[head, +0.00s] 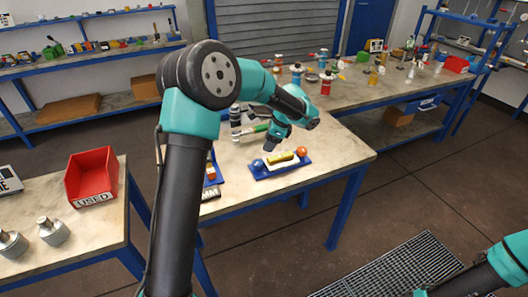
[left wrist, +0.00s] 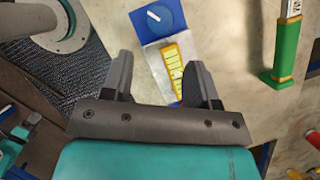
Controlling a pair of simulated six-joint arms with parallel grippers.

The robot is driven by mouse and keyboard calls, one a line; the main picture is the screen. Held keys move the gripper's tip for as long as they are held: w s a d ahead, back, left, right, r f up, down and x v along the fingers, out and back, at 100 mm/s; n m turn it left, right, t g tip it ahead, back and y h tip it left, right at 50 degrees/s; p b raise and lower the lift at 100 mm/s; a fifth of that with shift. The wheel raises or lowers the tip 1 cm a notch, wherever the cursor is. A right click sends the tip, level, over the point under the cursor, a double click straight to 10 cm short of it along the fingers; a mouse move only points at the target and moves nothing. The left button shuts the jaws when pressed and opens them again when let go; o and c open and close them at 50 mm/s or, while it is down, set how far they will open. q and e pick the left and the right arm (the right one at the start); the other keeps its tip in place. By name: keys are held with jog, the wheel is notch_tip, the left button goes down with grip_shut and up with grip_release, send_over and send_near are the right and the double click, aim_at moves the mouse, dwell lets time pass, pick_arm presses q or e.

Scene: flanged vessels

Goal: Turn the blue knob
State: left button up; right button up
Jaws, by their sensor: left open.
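The blue knob (head: 258,165) sits at the left end of a blue base (head: 285,172) on the middle table. In the left wrist view the blue knob (left wrist: 159,18) is round with a white line across it, near the top edge. A yellow block (head: 280,158) on a white part lies beside it, and an orange knob (head: 302,151) is at the base's right end. My left gripper (left wrist: 158,60) is open, with the yellow block showing between and beyond its fingers. The blue knob is ahead of the fingertips, apart from them. My right gripper is out of view.
A green-handled tool (left wrist: 285,55) lies to the right in the left wrist view. Several flanged vessels stand on the back table (head: 350,98). A red bin (head: 92,176) marked USED is on the left table. The middle table's front right is clear.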

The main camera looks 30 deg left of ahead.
aim_at(258, 162)
pick_arm(q)
jog(key=v, duration=0.6)
jog(key=shift+d+r, duration=0.2)
jog(key=shift+r, duration=0.15)
jog(key=shift+w, duration=0.1)
jog(key=shift+o, duration=1.4)
jog(key=shift+w+a+n, duration=0.1)
jog(key=shift+w+n, duration=0.05)
jog(key=shift+n, duration=0.15)
jog(key=w+n, duration=0.1)
jog(key=n, duration=0.1)
jog(key=w+a+n+g, duration=0.1)
jog(key=n, duration=0.1)
jog(key=shift+a+g+h, duration=0.15)
jog(key=shift+g+h, duration=0.15)
jog(key=shift+h, duration=0.1)
jog(key=shift+f, duration=0.1)
jog(key=x, duration=1.7)
jog(key=shift+s+f, duration=0.1)
jog(key=shift+f, duration=0.1)
